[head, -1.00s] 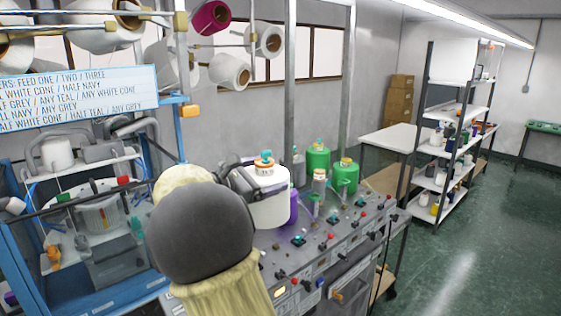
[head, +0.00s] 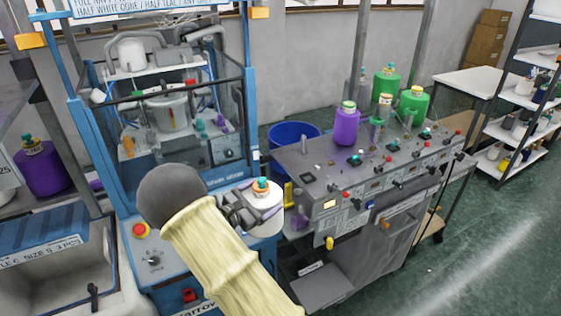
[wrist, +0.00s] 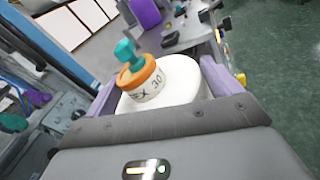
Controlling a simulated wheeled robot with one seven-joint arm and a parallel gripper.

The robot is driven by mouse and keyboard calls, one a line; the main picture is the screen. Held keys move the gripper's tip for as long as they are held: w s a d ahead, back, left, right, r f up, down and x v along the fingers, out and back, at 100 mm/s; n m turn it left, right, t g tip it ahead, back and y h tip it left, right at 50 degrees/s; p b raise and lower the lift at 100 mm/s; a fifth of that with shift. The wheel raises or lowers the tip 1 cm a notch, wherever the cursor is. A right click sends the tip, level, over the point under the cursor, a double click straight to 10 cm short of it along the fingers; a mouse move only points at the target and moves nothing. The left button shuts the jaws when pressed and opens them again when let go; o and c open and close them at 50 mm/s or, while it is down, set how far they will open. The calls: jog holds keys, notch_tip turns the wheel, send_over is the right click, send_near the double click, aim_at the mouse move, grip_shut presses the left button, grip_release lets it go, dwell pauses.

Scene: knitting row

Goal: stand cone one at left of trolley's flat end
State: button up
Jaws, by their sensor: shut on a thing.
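My gripper (head: 243,205) is shut on a white, rounded, cone-like piece (head: 266,203) with an orange collar and a teal knob on top. It also shows in the wrist view (wrist: 175,88) between my purple-lined fingers, upright to slightly tilted, with partly readable lettering on the collar. Which cone is number one I cannot tell. In the head view it is in front of the blue machine, by the left end of the grey control console (head: 330,172). I cannot tell whether its base touches anything. I cannot clearly identify the trolley or its flat end.
A purple container (head: 346,126) and green containers (head: 412,103) stand on the console among knobs and switches. A blue bin (head: 290,134) is behind its left end. The blue machine (head: 185,190) is on the left. Open floor (head: 470,250) lies at the right.

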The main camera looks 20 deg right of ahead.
jog(key=s+a+f+n+t+y+b, duration=0.1)
jog(key=s+f, duration=0.3)
jog(key=f, duration=0.4)
jog(key=s+a+f+n+t+b, duration=0.1)
jog(key=s+a+f, duration=0.2)
jog(key=f, duration=0.6)
jog(key=s+a+f+n+t+y+b, duration=0.1)
jog(key=s+a+f+t+b, duration=0.1)
jog(key=f, duration=0.6)
jog(key=s+a, duration=0.1)
jog(key=s, duration=0.1)
jog(key=shift+s+f+y, duration=0.3)
jog(key=shift+w+d, duration=0.1)
jog(key=shift+d, duration=0.05)
